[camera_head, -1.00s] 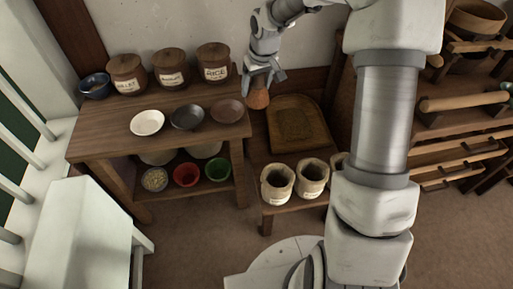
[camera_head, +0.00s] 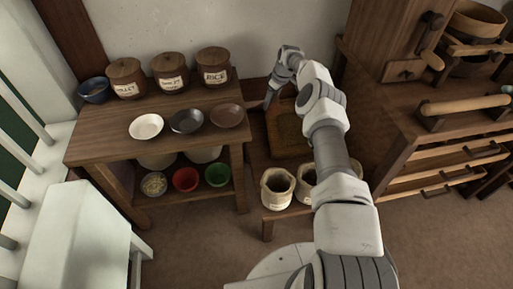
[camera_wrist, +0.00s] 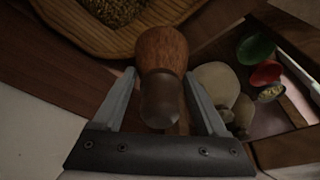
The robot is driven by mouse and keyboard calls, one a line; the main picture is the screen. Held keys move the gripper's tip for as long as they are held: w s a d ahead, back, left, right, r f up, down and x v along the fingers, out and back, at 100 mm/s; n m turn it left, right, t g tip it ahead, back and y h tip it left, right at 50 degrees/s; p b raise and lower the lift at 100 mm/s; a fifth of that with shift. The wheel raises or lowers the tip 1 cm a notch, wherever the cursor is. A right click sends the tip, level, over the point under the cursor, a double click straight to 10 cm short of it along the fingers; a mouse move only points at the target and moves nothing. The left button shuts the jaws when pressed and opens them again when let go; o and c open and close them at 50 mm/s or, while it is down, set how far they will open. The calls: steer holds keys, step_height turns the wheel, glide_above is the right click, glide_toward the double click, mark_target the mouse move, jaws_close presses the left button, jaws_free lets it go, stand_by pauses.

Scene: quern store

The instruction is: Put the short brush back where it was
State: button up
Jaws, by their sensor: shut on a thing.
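In the wrist view my gripper (camera_wrist: 160,76) is shut on the short brush (camera_wrist: 163,48). A reddish-brown wooden part of it points away from me, and a smooth grey-brown rounded part lies between the fingers. In the head view my gripper (camera_head: 268,103) is low behind the small table, at the left back corner of the wooden tray (camera_head: 290,153). The brush cannot be made out there. In the wrist view the tray's rim (camera_wrist: 78,33) lies just beyond the brush, with grainy stuff inside; I cannot tell whether they touch.
Left of my gripper stands a wooden shelf table (camera_head: 95,140) with several bowls and lidded jars. Cloth sacks (camera_head: 277,188) stand in front of the tray, partly behind my arm. A wooden cabinet (camera_head: 400,130) stands close on the right. The wall is close behind.

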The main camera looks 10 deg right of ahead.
mark_target(277, 107)
steer(key=f, duration=0.1)
steer(key=d+f, duration=0.2)
steer(key=shift+s, duration=0.25)
steer(key=shift+s+d+f, duration=0.1)
steer(key=shift+d+f, duration=0.05)
steer(key=shift+f, duration=0.2)
steer(key=shift+f+n, duration=0.1)
steer(key=shift+n, duration=0.2)
steer(key=s+a+f, duration=0.1)
steer(key=a+f, duration=0.1)
steer(key=a, duration=0.1)
steer(key=s+a+f+p, duration=0.1)
steer(key=s+a+f, duration=0.1)
steer(key=a, duration=0.1)
steer(key=s+a+f+p, duration=0.1)
steer(key=s+a+f, duration=0.1)
steer(key=a+f, duration=0.1)
steer(key=shift+a, duration=0.55)
steer(key=shift+s+f+b, duration=0.1)
steer(key=shift+f+b, duration=0.75)
steer(key=shift+f, duration=1.1)
steer(key=shift+f, duration=0.1)
steer(key=o, duration=1.2)
steer(key=shift+o, duration=0.2)
